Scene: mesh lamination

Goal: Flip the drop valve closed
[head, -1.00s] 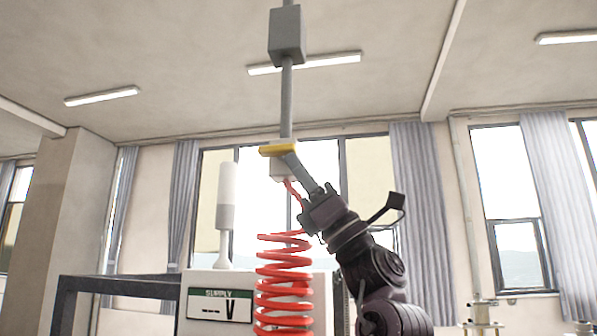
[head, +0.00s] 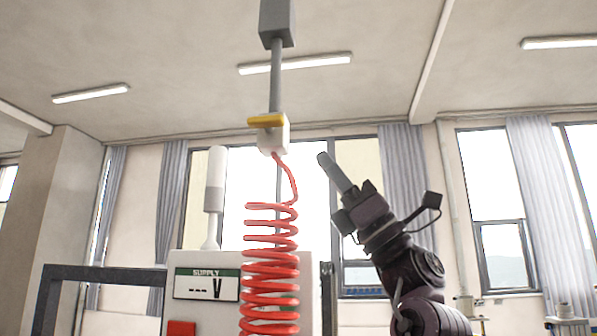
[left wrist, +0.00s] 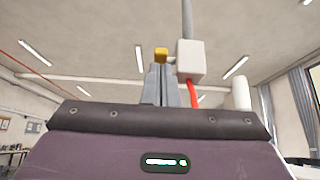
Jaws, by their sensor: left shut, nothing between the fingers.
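The drop valve (head: 274,137) is a white box at the lower end of a grey vertical pipe, at the upper middle of the head view. Its yellow lever (head: 266,120) lies crosswise over the pipe, roughly level. In the left wrist view the white valve body (left wrist: 190,60) is right of the fingertips and the yellow lever end (left wrist: 161,55) shows just beyond them. My left gripper (head: 323,158) is shut and empty, to the right of the valve and slightly lower, clear of the lever in the head view. My right gripper is not in view.
A red coiled hose (head: 270,265) hangs below the valve. Behind it is a white supply cabinet (head: 250,262) with a display panel and a white cylinder (head: 215,180) on top. A grey box (head: 276,22) sits higher on the pipe.

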